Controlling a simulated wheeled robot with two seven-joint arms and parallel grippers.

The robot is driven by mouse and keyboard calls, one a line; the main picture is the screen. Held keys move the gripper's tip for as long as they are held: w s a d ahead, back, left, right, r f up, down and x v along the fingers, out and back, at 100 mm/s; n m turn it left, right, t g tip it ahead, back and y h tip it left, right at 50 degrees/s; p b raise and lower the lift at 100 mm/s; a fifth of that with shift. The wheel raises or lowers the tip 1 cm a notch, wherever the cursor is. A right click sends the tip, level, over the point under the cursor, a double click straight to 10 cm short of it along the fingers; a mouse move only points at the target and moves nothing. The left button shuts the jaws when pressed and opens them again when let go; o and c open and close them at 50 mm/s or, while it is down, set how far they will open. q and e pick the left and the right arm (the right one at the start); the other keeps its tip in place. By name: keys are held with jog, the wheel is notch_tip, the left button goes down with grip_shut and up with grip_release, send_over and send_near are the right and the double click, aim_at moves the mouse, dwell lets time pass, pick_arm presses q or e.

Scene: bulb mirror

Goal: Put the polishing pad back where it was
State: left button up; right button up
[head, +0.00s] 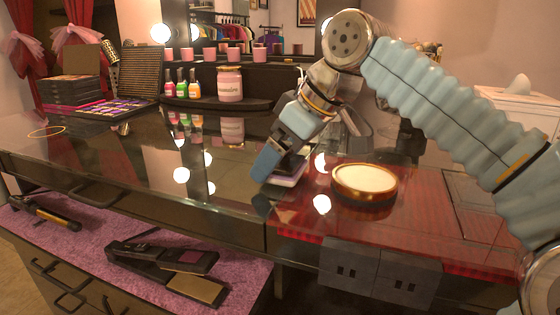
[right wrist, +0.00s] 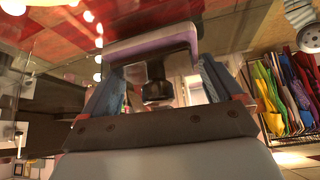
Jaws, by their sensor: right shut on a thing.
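My right gripper (head: 276,160) reaches in from the right over the glass tabletop and points down. It is shut on the polishing pad (head: 291,176), a pale pink-white slab with a dark part on top, partly hidden behind a blue finger. In the right wrist view the pad (right wrist: 150,46) shows as a lilac and white slab across the fingertips. Its black handle (right wrist: 157,88) is between the two blue fingers of the gripper (right wrist: 160,82). The pad is close to the glass; I cannot tell whether it touches. My left gripper is not in view.
A round gold-rimmed jar (head: 365,182) stands right of the pad on the red-lined top. Nail polish bottles (head: 182,88) and a pink jar (head: 229,83) stand at the back. A makeup palette (head: 102,107) lies left. A hair straightener (head: 165,265) lies on the lower purple surface.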

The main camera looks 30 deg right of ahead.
jog(key=shift+f, duration=0.25)
jog(key=o, duration=0.8)
jog(key=shift+c, duration=0.2)
jog(key=shift+r, duration=0.3)
jog(key=p+v, duration=0.2)
jog(key=v, duration=0.9)
jog(key=shift+s+d+r, duration=0.15)
jog(key=shift+s+r, duration=0.05)
jog(key=shift+r, duration=0.05)
